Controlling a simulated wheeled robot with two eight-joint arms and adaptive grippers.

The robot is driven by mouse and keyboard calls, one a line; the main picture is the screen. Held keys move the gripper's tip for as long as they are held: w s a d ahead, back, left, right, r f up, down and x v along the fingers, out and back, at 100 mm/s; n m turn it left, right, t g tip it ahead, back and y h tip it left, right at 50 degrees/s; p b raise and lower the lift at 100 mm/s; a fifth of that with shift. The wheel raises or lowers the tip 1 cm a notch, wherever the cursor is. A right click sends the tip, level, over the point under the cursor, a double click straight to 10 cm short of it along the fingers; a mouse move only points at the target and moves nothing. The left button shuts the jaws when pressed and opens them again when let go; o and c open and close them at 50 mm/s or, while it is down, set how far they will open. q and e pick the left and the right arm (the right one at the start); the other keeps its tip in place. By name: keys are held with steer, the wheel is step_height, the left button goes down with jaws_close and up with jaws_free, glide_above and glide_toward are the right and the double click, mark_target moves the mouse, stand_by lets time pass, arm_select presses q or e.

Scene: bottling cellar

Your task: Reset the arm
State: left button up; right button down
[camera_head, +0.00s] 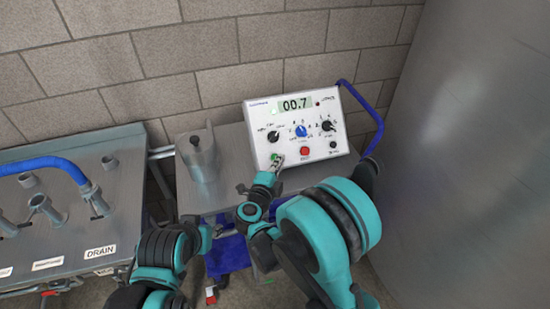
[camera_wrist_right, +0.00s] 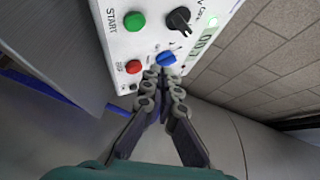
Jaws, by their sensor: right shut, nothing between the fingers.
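My right arm reaches up to a white control box (camera_head: 299,128) with a lit display reading 00.7. My right gripper (camera_head: 276,164) is shut and empty, in front of the lower left of the box near the green button (camera_head: 277,157). In the right wrist view the closed fingertips (camera_wrist_right: 164,75) point at the panel, just below the blue knob (camera_wrist_right: 166,57). The green START button (camera_wrist_right: 135,21) and red button (camera_wrist_right: 133,67) lie to their left. I cannot tell whether the fingertips touch the panel. My left gripper (camera_head: 211,231) is low in front of the bench, its fingers too small to read.
A metal sink unit (camera_head: 130,170) with pipe stubs and a blue hose (camera_head: 48,163) is at left. A large steel tank (camera_head: 470,150) fills the right. A block wall closes the back.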

step_height(320, 180, up, 20)
steer(key=s+n+t+y, duration=0.3)
steer(key=n+y, duration=0.6)
steer(key=n, duration=0.4)
steer(key=s+d+f+n+g+h, duration=0.2)
steer(key=s+d+f+g, duration=0.3)
steer(key=s+d+f, duration=0.3)
steer(key=s+d+f+n+g+h, duration=0.2)
steer(key=s+d+f+n+g, duration=0.3)
steer(key=s, duration=1)
steer(key=d+f+g, duration=0.1)
steer(key=d+f, duration=0.2)
steer(key=d, duration=0.2)
steer(key=shift+s+f, duration=0.2)
steer(key=shift+f, duration=0.2)
steer(key=shift+a, duration=0.1)
stand_by(2.6)
